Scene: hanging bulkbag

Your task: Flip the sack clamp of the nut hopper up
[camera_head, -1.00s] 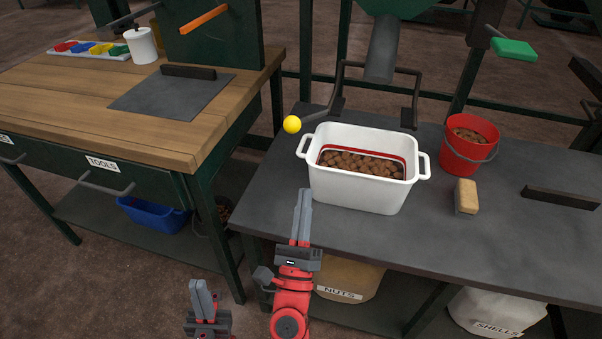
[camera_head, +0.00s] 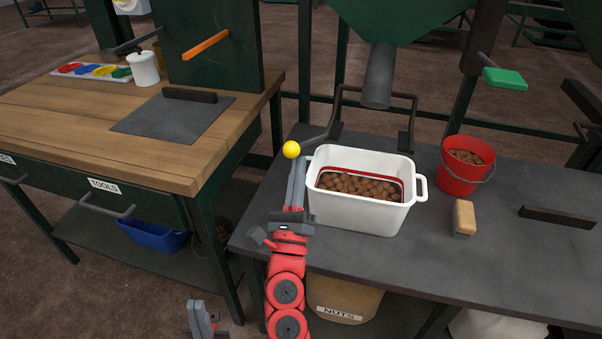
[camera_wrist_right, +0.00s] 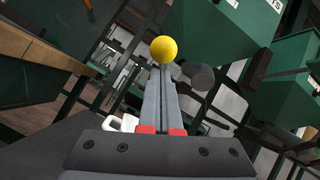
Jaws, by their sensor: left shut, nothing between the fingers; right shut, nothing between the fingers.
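The sack clamp (camera_head: 411,110) is a dark bent bar around the grey spout (camera_head: 377,78) of the green hopper (camera_head: 440,18). Its lever ends at the left in a yellow ball knob (camera_head: 291,149), low beside the white tub. My right gripper (camera_head: 297,165) is shut and empty, its fingertips just below the knob. In the right wrist view the knob (camera_wrist_right: 163,50) appears right at the tips of the shut fingers (camera_wrist_right: 161,72); I cannot tell whether they touch. My left gripper (camera_head: 201,308) is shut, low at the bottom edge, away from the clamp.
The white tub (camera_head: 362,215) of nuts stands on the dark bench under the spout, close right of my right gripper. A wooden workbench (camera_head: 60,130) is at the left.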

